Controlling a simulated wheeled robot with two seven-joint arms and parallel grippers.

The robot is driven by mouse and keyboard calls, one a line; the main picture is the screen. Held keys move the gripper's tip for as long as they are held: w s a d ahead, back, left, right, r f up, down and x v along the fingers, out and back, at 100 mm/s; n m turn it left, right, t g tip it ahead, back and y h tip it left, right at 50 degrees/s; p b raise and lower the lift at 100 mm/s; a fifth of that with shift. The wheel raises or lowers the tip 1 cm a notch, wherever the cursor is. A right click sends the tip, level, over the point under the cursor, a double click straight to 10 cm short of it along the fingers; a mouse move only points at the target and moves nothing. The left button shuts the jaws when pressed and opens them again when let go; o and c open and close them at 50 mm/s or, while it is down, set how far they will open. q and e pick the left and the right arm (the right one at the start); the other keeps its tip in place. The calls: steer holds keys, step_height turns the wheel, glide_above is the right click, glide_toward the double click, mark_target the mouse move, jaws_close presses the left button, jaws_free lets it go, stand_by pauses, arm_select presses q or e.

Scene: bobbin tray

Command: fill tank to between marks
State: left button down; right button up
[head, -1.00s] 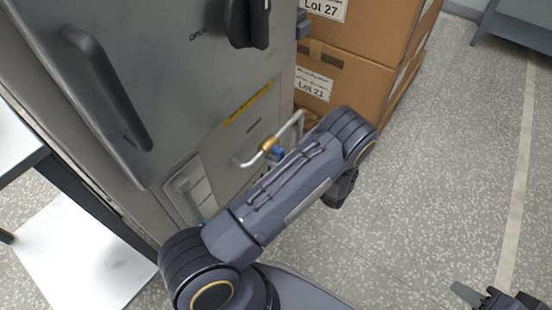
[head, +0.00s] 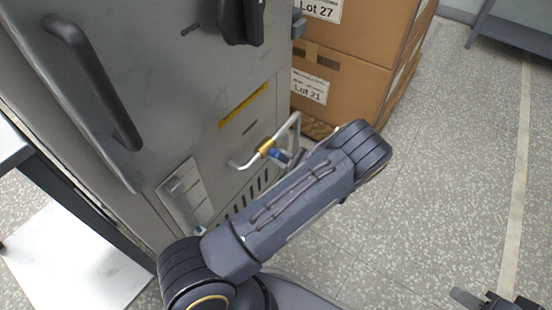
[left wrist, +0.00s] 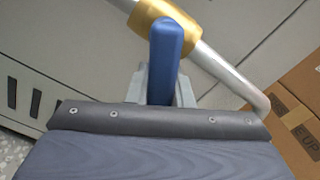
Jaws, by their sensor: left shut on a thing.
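A silver pipe (head: 294,128) with a brass valve (head: 266,147) stands out from the lower front of the grey cabinet. The valve's blue lever (head: 280,156) sits beside my left forearm. In the left wrist view my left gripper (left wrist: 162,88) is shut on the blue lever (left wrist: 166,50), below the brass valve body (left wrist: 165,18). In the head view the forearm hides most of this gripper. A pale upright panel (head: 184,194), perhaps the tank's window, is low on the cabinet; I cannot make out marks or level. My right gripper (head: 492,301) is partly cut off at the bottom right.
The grey cabinet (head: 165,100) has a long black handle (head: 92,90), a black knob (head: 240,22), a yellow label (head: 243,104) and vent slots. Stacked cardboard boxes (head: 345,85) stand close to its right. The speckled floor (head: 450,170) on the right is clear.

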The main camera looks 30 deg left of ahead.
mark_target(285, 158)
arm_select(q)
steer(key=shift+w+r+n, duration=0.1)
steer(key=shift+n, duration=0.3)
steer(key=c, duration=1.3)
jaws_free()
steer(key=d+p, duration=0.1)
steer(key=d, duration=0.5)
steer(key=shift+s+d+p, duration=0.2)
steer(key=shift+d+p, duration=0.15)
steer(key=shift+s+d, duration=0.1)
steer(key=shift+d, duration=0.5)
